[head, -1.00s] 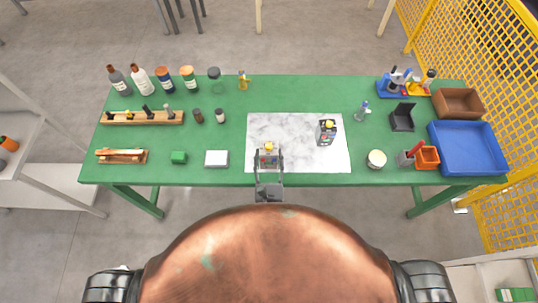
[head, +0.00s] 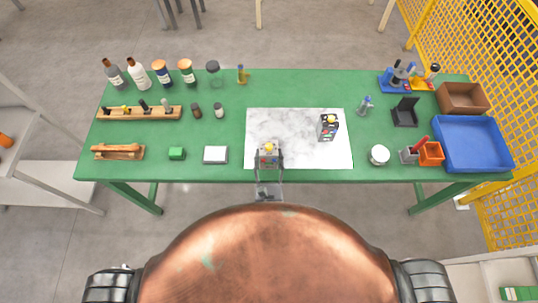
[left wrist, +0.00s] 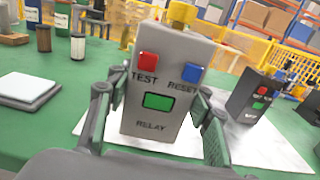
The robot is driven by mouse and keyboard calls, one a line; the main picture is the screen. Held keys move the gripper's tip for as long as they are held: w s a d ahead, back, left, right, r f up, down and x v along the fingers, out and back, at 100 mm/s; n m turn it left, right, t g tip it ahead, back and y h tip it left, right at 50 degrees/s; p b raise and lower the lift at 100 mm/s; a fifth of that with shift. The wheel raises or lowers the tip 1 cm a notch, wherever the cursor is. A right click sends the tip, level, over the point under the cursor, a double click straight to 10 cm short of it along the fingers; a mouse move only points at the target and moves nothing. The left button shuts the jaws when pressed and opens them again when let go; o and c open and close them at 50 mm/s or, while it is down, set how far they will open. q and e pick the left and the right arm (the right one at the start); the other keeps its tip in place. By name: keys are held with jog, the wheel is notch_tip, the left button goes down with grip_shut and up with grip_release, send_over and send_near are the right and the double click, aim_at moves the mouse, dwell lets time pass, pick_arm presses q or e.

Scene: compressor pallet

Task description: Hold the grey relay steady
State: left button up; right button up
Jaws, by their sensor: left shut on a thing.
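The grey relay (left wrist: 152,108) stands upright in the left wrist view, with a red TEST button, a blue RESET button, a green button and a yellow top. My left gripper (left wrist: 158,130) is shut on it, one finger at each side. In the head view the relay (head: 268,156) is near the front edge of the white marbled mat (head: 290,122), with my left gripper (head: 268,163) around it. Whether its base touches the mat is hard to tell. My right gripper is not in view.
A darker similar box (head: 328,128) stands on the mat to the right; it also shows in the left wrist view (left wrist: 245,96). A white block (head: 215,155) lies left of the mat and a round tin (head: 379,155) right of it. Bottles stand at the back left.

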aim_at(269, 168)
pick_arm(q)
jog(key=shift+f+b, duration=1.5)
jog(key=shift+f, duration=0.6)
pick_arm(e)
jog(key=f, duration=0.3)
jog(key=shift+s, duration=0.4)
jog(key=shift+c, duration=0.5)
